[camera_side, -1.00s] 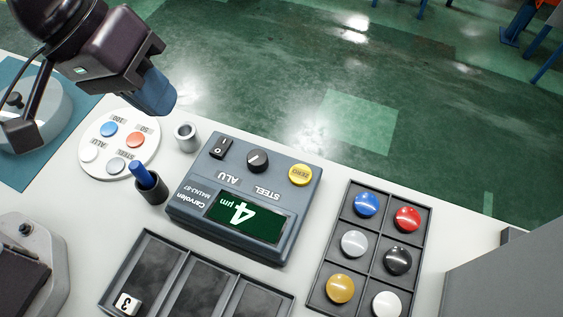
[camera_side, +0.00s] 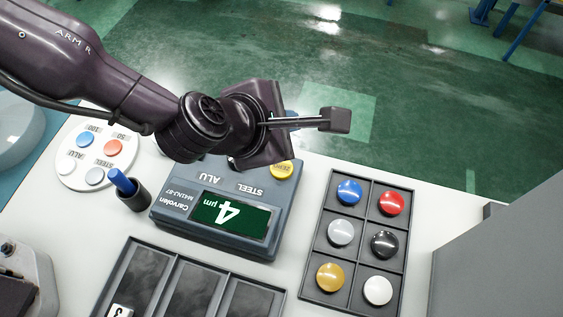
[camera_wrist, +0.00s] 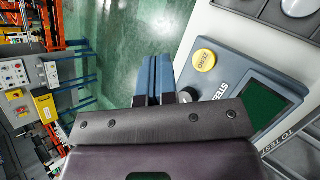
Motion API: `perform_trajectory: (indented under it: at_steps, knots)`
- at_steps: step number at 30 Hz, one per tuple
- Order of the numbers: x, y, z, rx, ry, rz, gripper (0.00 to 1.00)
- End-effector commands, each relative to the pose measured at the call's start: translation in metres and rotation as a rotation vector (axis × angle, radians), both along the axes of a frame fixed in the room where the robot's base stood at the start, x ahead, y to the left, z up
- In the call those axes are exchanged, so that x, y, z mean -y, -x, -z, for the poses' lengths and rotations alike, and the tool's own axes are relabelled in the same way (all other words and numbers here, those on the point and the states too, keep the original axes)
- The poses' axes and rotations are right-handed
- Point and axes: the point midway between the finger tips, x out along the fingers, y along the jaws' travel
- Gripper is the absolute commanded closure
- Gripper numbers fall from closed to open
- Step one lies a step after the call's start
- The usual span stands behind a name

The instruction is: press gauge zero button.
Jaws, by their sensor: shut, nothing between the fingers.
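The grey gauge (camera_side: 172,216) sits on the bench in the side view, its green display reading 4 µm. Its round yellow ZERO button (camera_side: 282,169) shows at the gauge's upper right corner, just below my wrist in the picture. In the wrist view the ZERO button (camera_wrist: 204,60) is on the gauge (camera_wrist: 228,68), to the right of my fingers. My gripper (camera_wrist: 153,68) has blue fingers held together with nothing between them. In the side view my wrist hides most of the fingers and the gauge's switch and knob. No contact with the button shows.
A dark compartment tray (camera_side: 319,240) with several coloured knobs lies right of the gauge. A pot with a blue pen (camera_side: 122,182) and a white disc with coloured buttons (camera_side: 70,180) stand left. A grey block (camera_side: 500,250) stands far right.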

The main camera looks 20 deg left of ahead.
Motion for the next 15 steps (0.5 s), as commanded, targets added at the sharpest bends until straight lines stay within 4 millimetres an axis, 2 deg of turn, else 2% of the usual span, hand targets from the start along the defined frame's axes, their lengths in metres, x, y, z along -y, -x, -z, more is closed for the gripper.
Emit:
perform_trajectory:
  at_steps: [8, 15]
  knots:
    - [0.0, 0.0, 0.001, 0.0, -0.002, 0.003, 1.0]
    - [-0.001, 0.0, 0.022, -0.002, -0.006, 0.004, 1.0]
